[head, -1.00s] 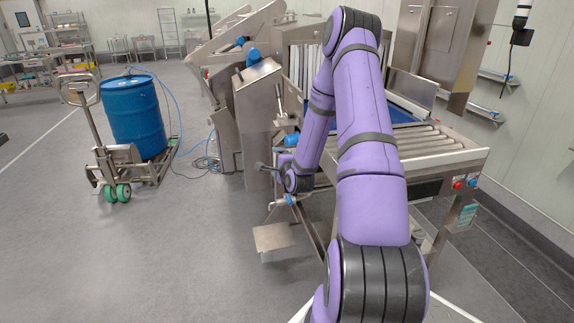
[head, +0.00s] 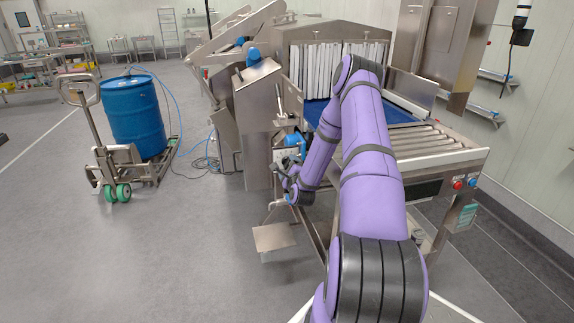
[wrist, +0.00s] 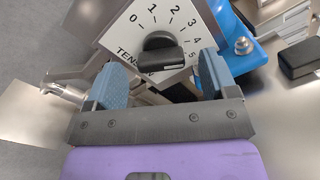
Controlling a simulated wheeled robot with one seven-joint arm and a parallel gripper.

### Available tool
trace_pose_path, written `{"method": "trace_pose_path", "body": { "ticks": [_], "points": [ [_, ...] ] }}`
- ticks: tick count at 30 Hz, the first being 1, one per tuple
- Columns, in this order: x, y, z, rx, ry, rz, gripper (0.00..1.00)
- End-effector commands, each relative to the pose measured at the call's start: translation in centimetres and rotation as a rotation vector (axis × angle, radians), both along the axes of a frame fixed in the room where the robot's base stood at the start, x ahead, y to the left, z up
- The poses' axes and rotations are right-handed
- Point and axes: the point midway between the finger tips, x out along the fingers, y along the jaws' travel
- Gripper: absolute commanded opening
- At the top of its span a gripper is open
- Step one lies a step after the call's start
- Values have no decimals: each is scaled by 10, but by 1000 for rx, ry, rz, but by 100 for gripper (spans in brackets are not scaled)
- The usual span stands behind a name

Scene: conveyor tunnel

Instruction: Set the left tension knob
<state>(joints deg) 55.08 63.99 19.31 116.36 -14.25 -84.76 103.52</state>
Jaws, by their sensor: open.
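The black tension knob (wrist: 163,50) sits on a white dial plate (wrist: 130,32) marked 0 to 5, with "TENSION" partly hidden behind it. A pale mark shows on the knob's lower right face; its exact setting is hard to read. My gripper (wrist: 162,72) is open in the wrist view, with one light-blue finger on each side and the knob between and slightly beyond the tips. I see no clear contact. In the head view my gripper (head: 285,165) is small at the machine's front left side, and the knob cannot be made out there.
A blue bracket (wrist: 238,42) with a bolt stands right of the dial, and a dark block (wrist: 300,60) lies farther right. A blue drum (head: 137,115) stands on a pallet truck at left. Open floor lies between.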

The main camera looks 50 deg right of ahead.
Motion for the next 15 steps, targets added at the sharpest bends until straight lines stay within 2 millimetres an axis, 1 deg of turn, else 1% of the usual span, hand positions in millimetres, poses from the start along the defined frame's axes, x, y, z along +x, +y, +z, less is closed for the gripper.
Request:
{"method": "trace_pose_path", "body": {
  "ticks": [1, 6, 10, 15],
  "points": [
    [7, -4, 0, -2, -1, 0, 79],
    [21, -13, -1, 1, 1, 0, 79],
    [26, -16, 0, 0, 0, -1, 79],
    [27, -17, 0, 1, 1, 0, 79]
  ]
}}
